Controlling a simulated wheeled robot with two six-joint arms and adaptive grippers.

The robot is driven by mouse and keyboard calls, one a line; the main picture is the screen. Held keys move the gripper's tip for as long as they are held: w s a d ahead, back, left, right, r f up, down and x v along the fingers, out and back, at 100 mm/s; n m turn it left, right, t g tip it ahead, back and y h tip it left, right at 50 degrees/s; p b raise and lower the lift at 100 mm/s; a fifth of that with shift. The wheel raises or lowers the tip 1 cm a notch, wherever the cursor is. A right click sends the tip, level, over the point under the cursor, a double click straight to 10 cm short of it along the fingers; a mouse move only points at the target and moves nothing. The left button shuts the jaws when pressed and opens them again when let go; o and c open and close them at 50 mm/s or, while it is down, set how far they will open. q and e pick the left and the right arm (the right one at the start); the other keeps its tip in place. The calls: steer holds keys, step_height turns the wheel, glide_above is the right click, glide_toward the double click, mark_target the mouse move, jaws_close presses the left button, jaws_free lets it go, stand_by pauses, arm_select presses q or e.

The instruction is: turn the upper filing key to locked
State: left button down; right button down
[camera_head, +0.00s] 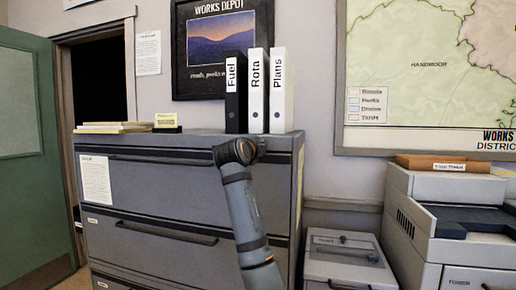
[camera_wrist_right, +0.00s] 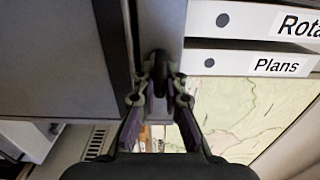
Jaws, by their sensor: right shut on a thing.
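The grey filing cabinet (camera_head: 150,190) stands in the middle of the head view, with its drawers closed. My right arm reaches up to the top right of its front, and the right gripper (camera_head: 250,150) hides the lock area there. In the wrist view the right gripper (camera_wrist_right: 162,85) is shut on a small dark piece, the upper filing key (camera_wrist_right: 160,62), at the cabinet edge. The key is mostly hidden between the fingers, so its turn angle cannot be told. My left gripper is not in view.
Three binders, Fuel (camera_head: 236,95), Rota (camera_head: 257,90) and Plans (camera_head: 281,90), stand on the cabinet top just behind the gripper. Papers (camera_head: 112,128) lie at its left. A low grey cabinet (camera_head: 345,258) and a printer (camera_head: 440,215) stand at the right.

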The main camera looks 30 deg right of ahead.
steer(key=shift+f, duration=0.1)
steer(key=c, duration=1.4)
jaws_free()
steer(key=v, duration=1.2)
steer(key=shift+w, duration=0.15)
